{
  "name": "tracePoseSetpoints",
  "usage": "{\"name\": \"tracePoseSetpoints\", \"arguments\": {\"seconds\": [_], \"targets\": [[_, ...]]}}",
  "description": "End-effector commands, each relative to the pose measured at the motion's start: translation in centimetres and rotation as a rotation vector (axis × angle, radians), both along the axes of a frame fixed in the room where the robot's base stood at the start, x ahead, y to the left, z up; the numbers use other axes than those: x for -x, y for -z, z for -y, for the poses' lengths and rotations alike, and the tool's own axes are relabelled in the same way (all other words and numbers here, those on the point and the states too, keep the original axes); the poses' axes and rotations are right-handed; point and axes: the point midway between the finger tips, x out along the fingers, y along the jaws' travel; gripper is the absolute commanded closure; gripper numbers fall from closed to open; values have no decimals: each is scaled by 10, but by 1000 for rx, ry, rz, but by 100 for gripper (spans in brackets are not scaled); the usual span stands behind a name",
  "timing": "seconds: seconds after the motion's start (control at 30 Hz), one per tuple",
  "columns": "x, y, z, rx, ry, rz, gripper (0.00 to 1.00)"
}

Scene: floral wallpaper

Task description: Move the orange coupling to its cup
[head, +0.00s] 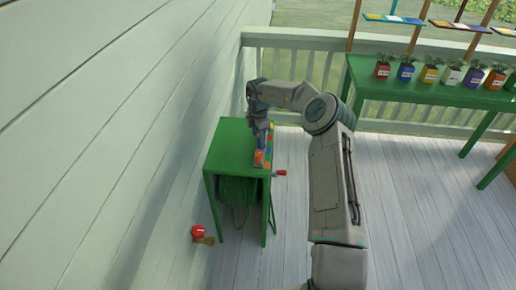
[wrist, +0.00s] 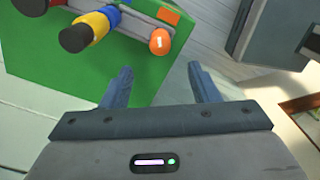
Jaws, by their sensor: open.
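The orange coupling (wrist: 159,41) shows in the wrist view as a rounded orange piece with a white mark, at the end of a grey strip on the green table (wrist: 60,85). It also shows in the head view (head: 259,158), at the near right edge of the tabletop. My gripper (wrist: 160,78) is open and empty, its fingertips just short of the coupling and apart from it in the picture. In the head view my gripper (head: 261,133) hangs over the table's right side. I cannot make out which piece is the orange coupling's cup.
A wall tap (head: 198,231) is near. Potted plants stand on a green bench (head: 420,92). The deck between is clear.

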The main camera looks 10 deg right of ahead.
Motion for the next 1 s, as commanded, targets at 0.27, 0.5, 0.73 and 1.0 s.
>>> {"name": "tracePoseSetpoints", "arguments": {"seconds": [0.27, 0.5, 0.73, 1.0], "targets": [[0, -27, 0, 0, 0, 0, 45], [0, -28, 0, 0, 0, 0, 45], [0, -28, 0, 1, -1, 0, 45], [-24, -77, 7, 201, -261, 201, 45]]}}
